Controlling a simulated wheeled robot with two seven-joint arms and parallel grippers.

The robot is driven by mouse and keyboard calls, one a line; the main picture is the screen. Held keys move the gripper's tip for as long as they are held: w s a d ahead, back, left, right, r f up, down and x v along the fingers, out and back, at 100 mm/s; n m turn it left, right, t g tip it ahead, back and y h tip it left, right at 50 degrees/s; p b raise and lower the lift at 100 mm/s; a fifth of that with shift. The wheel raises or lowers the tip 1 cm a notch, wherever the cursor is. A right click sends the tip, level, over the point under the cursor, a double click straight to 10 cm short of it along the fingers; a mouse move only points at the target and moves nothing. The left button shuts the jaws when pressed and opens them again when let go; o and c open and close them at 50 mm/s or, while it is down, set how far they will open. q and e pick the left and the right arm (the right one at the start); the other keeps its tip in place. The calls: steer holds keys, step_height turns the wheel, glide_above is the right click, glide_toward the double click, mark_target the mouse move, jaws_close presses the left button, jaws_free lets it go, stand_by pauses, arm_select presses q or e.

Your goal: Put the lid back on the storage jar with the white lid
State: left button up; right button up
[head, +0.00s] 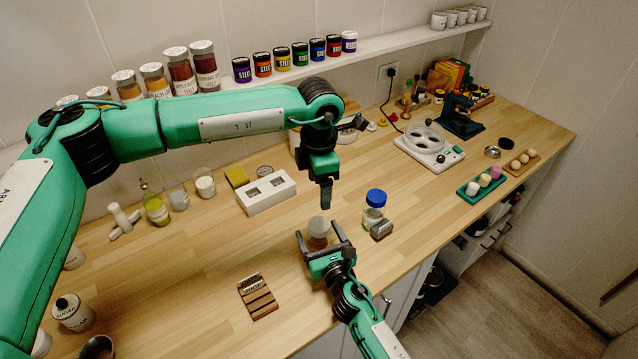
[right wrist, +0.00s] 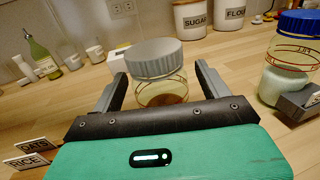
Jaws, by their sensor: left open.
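The storage jar (head: 318,241) is clear glass with brown contents low inside; it also shows in the right wrist view (right wrist: 160,92). Its ribbed pale grey-white lid (right wrist: 153,58) is on the jar's mouth, in the head view too (head: 319,225). I cannot tell whether it is fully seated. My right gripper (head: 318,236) is open, with one finger on each side of the jar; in the right wrist view (right wrist: 160,90) small gaps show beside the glass. My left gripper (head: 326,203) points down, open and empty, above and behind the lid. It is outside the right wrist view.
A blue-lidded jar (head: 375,202) stands to the right, with a small grey block (head: 381,230) in front. A white two-hole box (head: 266,193) is behind left. A slotted wooden rack (head: 258,297) lies front left. Bare counter lies between these.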

steer(key=b+v, duration=0.2)
steer(key=v, duration=1.1)
steer(key=shift+f, duration=0.15)
steer(key=shift+s+d+b, duration=0.15)
steer(key=shift+s+b, duration=0.15)
steer(key=shift+s, duration=0.1)
